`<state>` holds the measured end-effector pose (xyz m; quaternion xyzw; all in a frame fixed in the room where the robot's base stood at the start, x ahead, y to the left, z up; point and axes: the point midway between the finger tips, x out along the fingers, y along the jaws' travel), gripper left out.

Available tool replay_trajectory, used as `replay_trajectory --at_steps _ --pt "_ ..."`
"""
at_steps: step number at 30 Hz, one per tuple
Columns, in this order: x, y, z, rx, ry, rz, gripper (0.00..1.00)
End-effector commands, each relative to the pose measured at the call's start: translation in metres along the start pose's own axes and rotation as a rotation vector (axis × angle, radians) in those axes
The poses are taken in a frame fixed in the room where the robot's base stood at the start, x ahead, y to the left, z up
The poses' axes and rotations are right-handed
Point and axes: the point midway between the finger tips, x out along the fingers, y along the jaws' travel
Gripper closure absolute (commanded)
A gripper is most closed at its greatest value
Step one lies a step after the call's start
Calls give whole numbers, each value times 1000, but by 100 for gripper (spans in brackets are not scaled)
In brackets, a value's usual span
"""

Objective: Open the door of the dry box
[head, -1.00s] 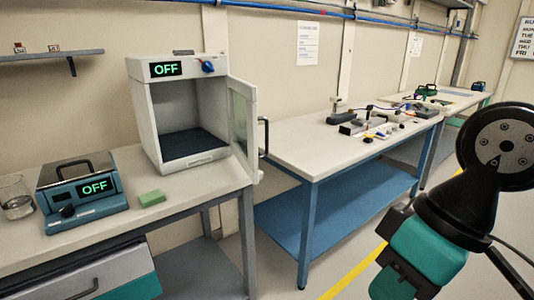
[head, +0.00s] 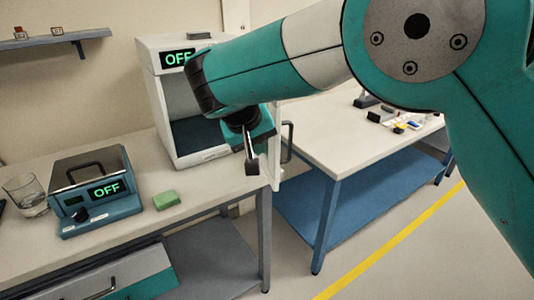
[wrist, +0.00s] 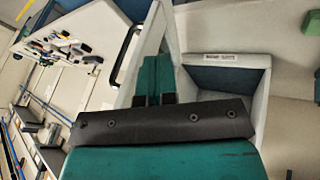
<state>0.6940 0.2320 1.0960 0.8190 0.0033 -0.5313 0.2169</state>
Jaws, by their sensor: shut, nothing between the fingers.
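The dry box (head: 158,110) is a white cabinet with an OFF display on the bench. Its front is open, and the dark floor inside shows. Its door (head: 277,172) stands swung out at the right, mostly hidden behind my arm in the head view. The dark door handle (head: 290,143) shows at the door's outer side. In the wrist view the door (wrist: 152,42) is a slanted white-edged panel, with the open box (wrist: 235,80) to its right. My gripper (head: 252,167) is shut and empty, in front of the opening, on the door's inner side. I cannot tell if it touches the door.
A teal device (head: 95,195) with an OFF display, a green block (head: 166,200) and a glass beaker (head: 27,195) stand on the bench to the left. A blue-framed table (head: 340,150) with small items stands at the right. Floor shows between the benches.

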Motion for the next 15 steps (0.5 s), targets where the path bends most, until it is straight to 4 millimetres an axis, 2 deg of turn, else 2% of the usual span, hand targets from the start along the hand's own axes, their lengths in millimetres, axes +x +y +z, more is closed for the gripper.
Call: replay_trajectory --at_steps 1,3,6,11,15 --pt "-2 -19 -6 15 14 35 100" --pt "0 -35 -8 44 32 75 100" --pt "1 -50 -7 75 48 113 100" --pt "9 -56 -6 95 56 134 100" --pt "29 -52 -7 96 53 137 100"
